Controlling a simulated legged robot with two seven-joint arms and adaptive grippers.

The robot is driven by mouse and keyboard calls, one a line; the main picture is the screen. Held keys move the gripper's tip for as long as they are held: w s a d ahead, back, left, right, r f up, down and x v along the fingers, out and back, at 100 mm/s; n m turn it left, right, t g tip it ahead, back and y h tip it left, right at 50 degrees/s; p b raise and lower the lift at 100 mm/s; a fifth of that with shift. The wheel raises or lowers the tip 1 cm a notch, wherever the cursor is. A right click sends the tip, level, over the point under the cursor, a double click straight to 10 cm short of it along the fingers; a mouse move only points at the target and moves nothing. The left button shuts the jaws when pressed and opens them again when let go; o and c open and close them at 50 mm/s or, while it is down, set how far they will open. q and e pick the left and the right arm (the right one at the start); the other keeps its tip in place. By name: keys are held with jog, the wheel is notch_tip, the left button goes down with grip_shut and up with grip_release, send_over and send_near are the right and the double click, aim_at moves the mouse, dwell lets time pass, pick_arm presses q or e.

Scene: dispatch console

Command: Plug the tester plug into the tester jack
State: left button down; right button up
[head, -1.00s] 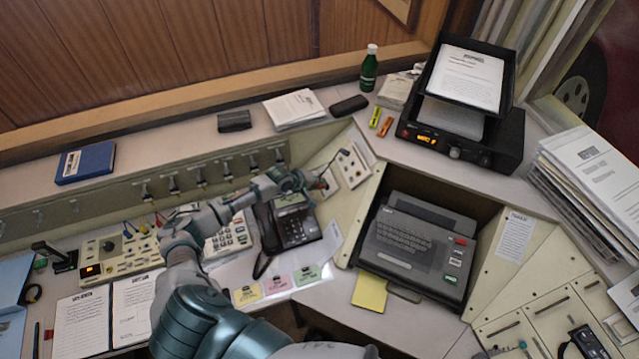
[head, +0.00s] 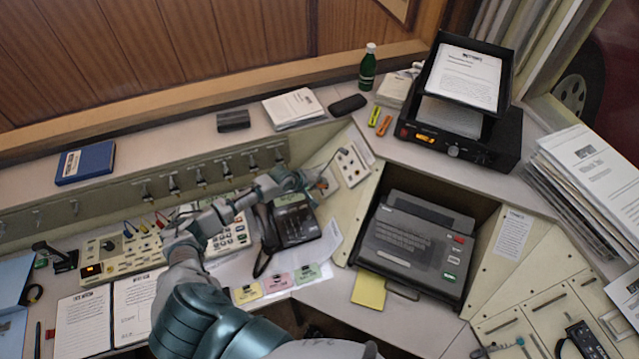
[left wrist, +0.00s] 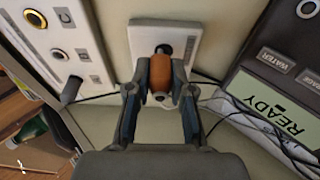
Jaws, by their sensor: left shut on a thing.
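My left gripper (left wrist: 160,98) is shut on the tester plug (left wrist: 161,76), an orange-brown cylinder, seen in the left wrist view. The plug points at a white wall plate (left wrist: 192,42) with a dark round tester jack (left wrist: 164,48) right behind it. The plug's tip overlaps the jack, and I cannot tell whether it is inside. In the head view my left gripper (head: 318,184) is at the angled panel behind the desk phone, where the plug and jack are too small to make out. My right gripper is not in view.
The black desk phone (head: 293,222) stands close beside my left gripper; its READY display (left wrist: 268,118) and dark cables show in the wrist view. A white panel with round sockets (head: 352,164) is just right of the gripper. A typewriter-like machine (head: 415,245) sits further right.

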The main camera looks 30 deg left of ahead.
pick_arm(q)
jog(key=shift+d+f, duration=0.1)
jog(key=shift+d, duration=0.5)
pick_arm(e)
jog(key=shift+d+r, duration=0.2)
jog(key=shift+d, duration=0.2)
pick_arm(q)
jog(key=shift+a, duration=0.2)
jog(key=shift+d+f, duration=0.1)
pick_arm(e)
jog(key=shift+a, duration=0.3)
pick_arm(q)
jog(key=shift+f, duration=0.1)
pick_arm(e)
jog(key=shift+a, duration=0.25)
pick_arm(q)
jog(key=shift+a+f+p, duration=0.15)
jog(key=shift+a+p, duration=0.1)
jog(key=shift+p, duration=0.05)
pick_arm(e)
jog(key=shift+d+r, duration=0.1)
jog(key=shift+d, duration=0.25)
